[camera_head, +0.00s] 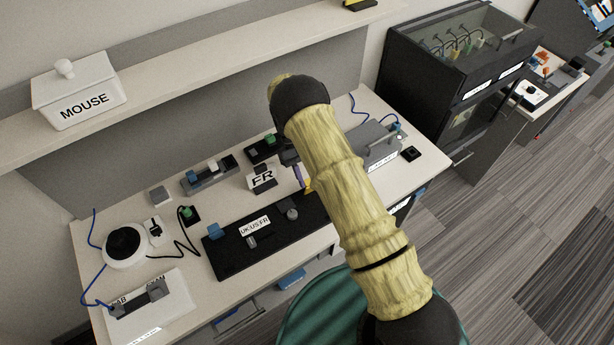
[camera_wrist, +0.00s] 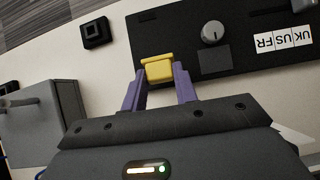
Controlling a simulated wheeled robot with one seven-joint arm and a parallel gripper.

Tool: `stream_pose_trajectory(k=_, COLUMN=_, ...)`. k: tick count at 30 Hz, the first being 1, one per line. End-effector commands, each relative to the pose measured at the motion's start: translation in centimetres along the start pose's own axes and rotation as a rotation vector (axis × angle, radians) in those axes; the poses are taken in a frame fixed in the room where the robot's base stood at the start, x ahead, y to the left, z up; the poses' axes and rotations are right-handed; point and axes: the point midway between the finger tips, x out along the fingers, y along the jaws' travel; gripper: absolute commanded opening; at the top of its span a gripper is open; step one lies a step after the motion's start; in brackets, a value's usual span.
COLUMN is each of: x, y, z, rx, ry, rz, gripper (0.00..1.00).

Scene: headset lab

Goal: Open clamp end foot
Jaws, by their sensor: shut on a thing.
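A small yellow piece (camera_wrist: 158,68) sits at the end of the black panel (camera_wrist: 230,60) in the wrist view. My gripper (camera_wrist: 159,84) has two purple fingers, one on each side of the yellow piece, and is shut on it. In the head view, a purple finger and a bit of the yellow piece (camera_head: 308,188) show just left of my arm, at the right part of the black panel (camera_head: 222,261). My arm hides the rest of the gripper there. I cannot tell which part is the clamp end foot.
The panel carries a grey knob (camera_wrist: 213,33) and a UK/US/FR label (camera_wrist: 284,40). A grey box with a handle (camera_wrist: 38,125) stands beside the gripper. A black square block (camera_wrist: 96,32) lies beyond. An FR sign (camera_head: 263,180) and a grey rack (camera_head: 210,174) stand behind the panel.

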Motion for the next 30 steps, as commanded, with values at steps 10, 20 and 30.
stream_pose_trajectory(k=10, x=0.0, y=0.0, z=0.0, rx=0.000, ry=-0.001, rz=0.000, gripper=0.41)
stream_pose_trajectory(k=20, x=0.0, y=0.0, z=0.0, rx=0.000, ry=0.000, rz=0.000, gripper=0.51)
stream_pose_trajectory(k=30, x=-3.4, y=0.0, z=-0.3, rx=0.000, ry=0.004, rz=0.000, gripper=0.51)
